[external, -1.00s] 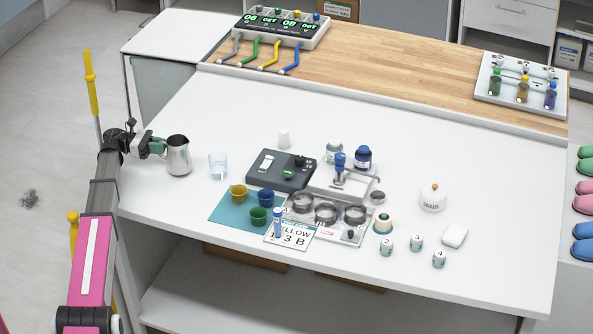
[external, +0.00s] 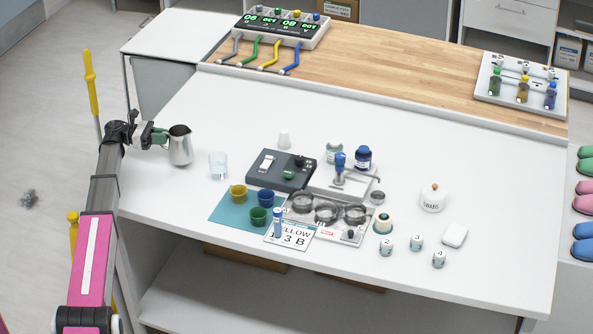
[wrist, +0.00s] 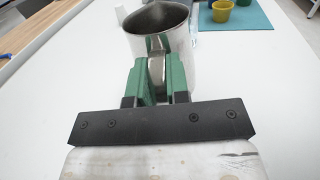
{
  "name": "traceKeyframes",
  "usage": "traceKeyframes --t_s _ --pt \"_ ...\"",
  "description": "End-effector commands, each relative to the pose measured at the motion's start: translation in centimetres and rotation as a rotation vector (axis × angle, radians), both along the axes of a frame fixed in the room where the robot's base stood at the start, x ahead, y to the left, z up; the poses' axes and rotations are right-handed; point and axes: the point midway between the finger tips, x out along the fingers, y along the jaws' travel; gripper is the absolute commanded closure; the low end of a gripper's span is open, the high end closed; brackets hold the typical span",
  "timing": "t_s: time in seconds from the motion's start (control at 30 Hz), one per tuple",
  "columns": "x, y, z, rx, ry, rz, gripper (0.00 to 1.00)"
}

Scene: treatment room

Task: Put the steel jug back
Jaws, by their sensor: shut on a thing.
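The steel jug (external: 180,147) is near the left edge of the white table, upright, with its open mouth facing up. My gripper (external: 158,138) reaches in from the left and is shut on the jug's handle. In the wrist view the green fingers (wrist: 158,82) clasp the handle from both sides, and the jug (wrist: 162,40) stands straight ahead of them. I cannot tell whether the jug's base touches the table or is slightly above it.
A clear glass (external: 218,164) stands close to the right of the jug. A grey device (external: 282,172), a teal mat (external: 228,212) with coloured cups and several small items fill the middle. The table behind the jug (external: 225,105) is clear.

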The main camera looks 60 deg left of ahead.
Motion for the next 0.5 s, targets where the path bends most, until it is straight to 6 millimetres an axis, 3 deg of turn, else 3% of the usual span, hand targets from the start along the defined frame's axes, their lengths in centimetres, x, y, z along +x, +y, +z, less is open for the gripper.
traceKeyframes --t_s 0.03,0.3,0.5 --pt "1.0 1.8 0.7 0.001 -0.001 0.014 1.00" --pt "5.5 9.6 5.2 0.001 -0.001 0.115 1.00" --pt "7.7 13.1 7.8 -0.003 -0.004 0.168 1.00"
